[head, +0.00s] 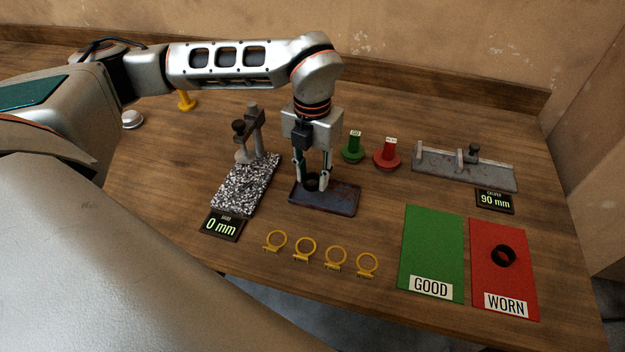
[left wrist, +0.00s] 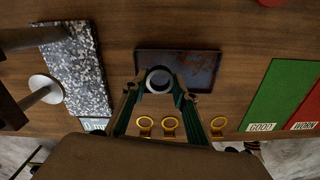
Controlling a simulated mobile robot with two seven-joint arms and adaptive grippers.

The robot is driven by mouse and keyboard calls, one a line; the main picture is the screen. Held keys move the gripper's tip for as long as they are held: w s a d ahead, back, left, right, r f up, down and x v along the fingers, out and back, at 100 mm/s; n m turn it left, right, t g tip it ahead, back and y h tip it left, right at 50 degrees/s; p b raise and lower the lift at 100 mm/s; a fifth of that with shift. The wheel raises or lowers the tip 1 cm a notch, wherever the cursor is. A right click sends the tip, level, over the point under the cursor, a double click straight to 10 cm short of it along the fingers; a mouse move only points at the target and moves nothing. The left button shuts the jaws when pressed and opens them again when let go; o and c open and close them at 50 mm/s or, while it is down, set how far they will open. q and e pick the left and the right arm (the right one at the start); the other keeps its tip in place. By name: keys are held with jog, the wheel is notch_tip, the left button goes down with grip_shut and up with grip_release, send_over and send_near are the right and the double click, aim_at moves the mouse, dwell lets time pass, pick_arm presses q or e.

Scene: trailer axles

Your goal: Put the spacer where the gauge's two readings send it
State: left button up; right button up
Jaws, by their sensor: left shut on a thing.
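My left gripper (head: 312,184) points down over a dark blue tray (head: 335,200) and is shut on a dark ring-shaped spacer (head: 311,184). The spacer also shows between the fingertips in the left wrist view (left wrist: 159,80), over the tray's near left part. I cannot tell if it touches the tray. The gauge with a speckled granite plate (head: 245,187) and a post stands left of the tray; its display (head: 221,225) reads 0 mm. A grey caliper (head: 465,169) lies at the right; its display (head: 495,201) reads 90 mm. My right gripper is not in view.
A green mat marked GOOD (head: 432,245) is bare. A red mat marked WORN (head: 490,275) bears another black ring (head: 503,256). Several yellow rings (head: 305,250) stand along the front. A green stamp-like piece (head: 353,149) and a red one (head: 387,156) stand behind the tray.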

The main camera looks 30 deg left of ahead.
aim_at(312, 178)
pick_arm(q)
jog(key=shift+f, duration=1.25)
jog(key=shift+f, duration=0.15)
jog(key=o, duration=0.8)
notch_tip(312, 178, up, 12)
jog(key=shift+r, duration=0.15)
